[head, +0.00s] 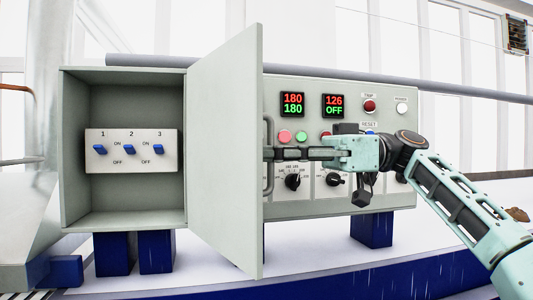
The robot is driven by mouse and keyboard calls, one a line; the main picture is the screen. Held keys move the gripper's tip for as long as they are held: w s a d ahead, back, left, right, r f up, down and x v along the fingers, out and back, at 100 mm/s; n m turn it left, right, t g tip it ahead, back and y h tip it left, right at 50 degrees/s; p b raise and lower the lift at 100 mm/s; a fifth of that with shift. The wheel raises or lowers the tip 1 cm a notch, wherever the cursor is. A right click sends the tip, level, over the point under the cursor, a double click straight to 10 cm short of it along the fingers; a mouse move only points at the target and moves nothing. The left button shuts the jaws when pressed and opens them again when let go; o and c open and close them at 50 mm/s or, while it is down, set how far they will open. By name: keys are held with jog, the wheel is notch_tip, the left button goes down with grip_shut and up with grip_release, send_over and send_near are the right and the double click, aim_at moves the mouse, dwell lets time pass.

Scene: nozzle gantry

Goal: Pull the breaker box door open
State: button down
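The breaker box (123,222) is at the left, with its grey door (225,150) swung wide open toward me, hinged on the box's right side. Inside is a white panel with several blue switches (129,149), labelled 1, 2 and 3. The door's vertical bar handle (269,185) is on the door's right-hand face, near its free edge. My gripper (274,154) reaches in from the right at the middle of the handle. Its fingers look close together on the bar; the exact contact is small in this view.
A grey control panel (390,205) stands behind and right of the door, with two red and green displays (292,104), buttons and black knobs (293,181). Blue blocks (112,254) support the units on a white surface. A grey pipe runs behind them.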

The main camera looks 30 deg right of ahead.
dwell(0.3)
jog(key=c, duration=2.1)
grip_release()
jog(key=shift+d, duration=0.1)
jog(key=v, duration=1.2)
